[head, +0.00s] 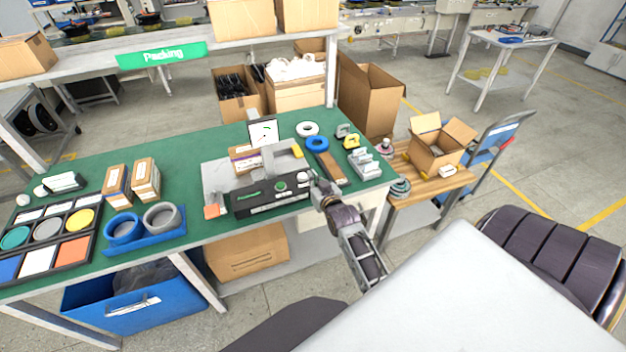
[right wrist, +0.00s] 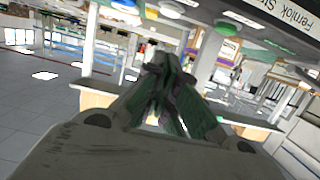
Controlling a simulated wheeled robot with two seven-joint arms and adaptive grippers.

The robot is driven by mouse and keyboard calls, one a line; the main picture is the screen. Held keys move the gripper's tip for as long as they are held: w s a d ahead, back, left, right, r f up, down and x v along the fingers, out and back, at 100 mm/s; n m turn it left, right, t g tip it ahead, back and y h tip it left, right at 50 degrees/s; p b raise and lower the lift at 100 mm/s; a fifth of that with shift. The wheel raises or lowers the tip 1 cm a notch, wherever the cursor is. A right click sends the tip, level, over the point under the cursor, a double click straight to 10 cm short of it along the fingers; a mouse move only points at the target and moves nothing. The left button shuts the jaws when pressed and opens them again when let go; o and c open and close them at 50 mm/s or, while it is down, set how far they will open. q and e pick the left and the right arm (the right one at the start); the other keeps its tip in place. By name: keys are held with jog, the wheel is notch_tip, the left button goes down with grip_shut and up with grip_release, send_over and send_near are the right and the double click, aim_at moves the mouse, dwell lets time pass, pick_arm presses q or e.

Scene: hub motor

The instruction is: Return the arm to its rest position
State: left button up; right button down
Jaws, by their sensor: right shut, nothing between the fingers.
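My left gripper is not in view.
Blue and grey rings (head: 123,228) stand in a blue tray at the left. A sorting board with coloured tiles (head: 47,230) lies at the far left. A wooden side table with an open carton (head: 437,148) stands to the right.

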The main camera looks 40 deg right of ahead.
dwell(0.8)
jog(key=s+a+f+n+g+y, duration=0.15)
jog(key=s+a+f, duration=0.3)
jog(key=f, duration=0.85)
jog(key=s+a+f+g+y, duration=0.1)
jog(key=s+a+f+g, duration=0.35)
jog(key=f, duration=0.85)
jog(key=s+a+f+g+y, duration=0.1)
jog(key=s+a+f, duration=0.2)
jog(key=s+f, duration=0.7)
jog(key=s+a+f+n+g, duration=0.2)
jog(key=s+a+f+g, duration=0.15)
jog(key=s+f, duration=1.15)
jog(key=s+d+f+g, duration=0.1)
jog(key=s+d+f, duration=0.1)
jog(key=s, duration=0.5)
jog(key=s+d+f+n+g, duration=0.1)
jog(key=s+d+f+g, duration=0.1)
jog(key=s, duration=0.5)
jog(key=shift+s+f, duration=0.15)
jog(key=shift+f, duration=0.55)
